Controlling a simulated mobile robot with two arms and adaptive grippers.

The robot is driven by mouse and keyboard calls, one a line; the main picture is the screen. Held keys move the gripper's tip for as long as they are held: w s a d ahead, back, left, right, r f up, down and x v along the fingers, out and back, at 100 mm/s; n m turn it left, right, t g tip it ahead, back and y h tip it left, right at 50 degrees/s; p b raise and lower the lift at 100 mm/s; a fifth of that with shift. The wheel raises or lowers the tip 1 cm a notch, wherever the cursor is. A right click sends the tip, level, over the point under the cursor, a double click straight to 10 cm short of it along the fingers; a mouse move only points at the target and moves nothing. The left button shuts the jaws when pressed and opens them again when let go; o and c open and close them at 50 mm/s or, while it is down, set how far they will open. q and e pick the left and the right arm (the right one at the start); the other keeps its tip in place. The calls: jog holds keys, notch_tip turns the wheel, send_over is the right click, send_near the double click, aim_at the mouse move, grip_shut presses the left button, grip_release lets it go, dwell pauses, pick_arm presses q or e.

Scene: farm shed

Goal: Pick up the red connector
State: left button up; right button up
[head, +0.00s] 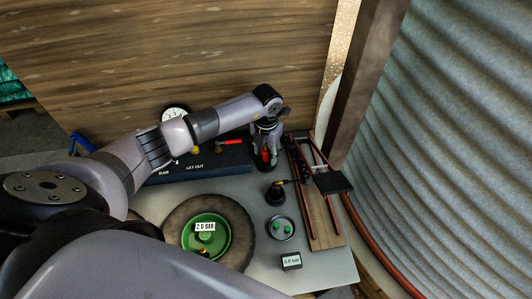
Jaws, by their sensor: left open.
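A small red piece (265,156), which looks like the red connector, shows between the fingers of my left gripper (266,162) in the head view. The gripper points down at the back of the grey table, at the right end of the dark panel. It is open, with its fingers around or just in front of the red piece; I cannot tell if they touch it. The fingers hide part of the piece and what it rests on. My right gripper is not in view.
The dark panel (210,168) carries a gauge (175,112) and a red lever (230,142). A foot pump (322,205) stands close on the right. A black holder (275,195), a round dish (280,228), a small display (291,261) and a green-rimmed wheel (247,238) are nearer.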

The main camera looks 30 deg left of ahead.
pick_arm(q)
grip_shut()
dwell(0.6)
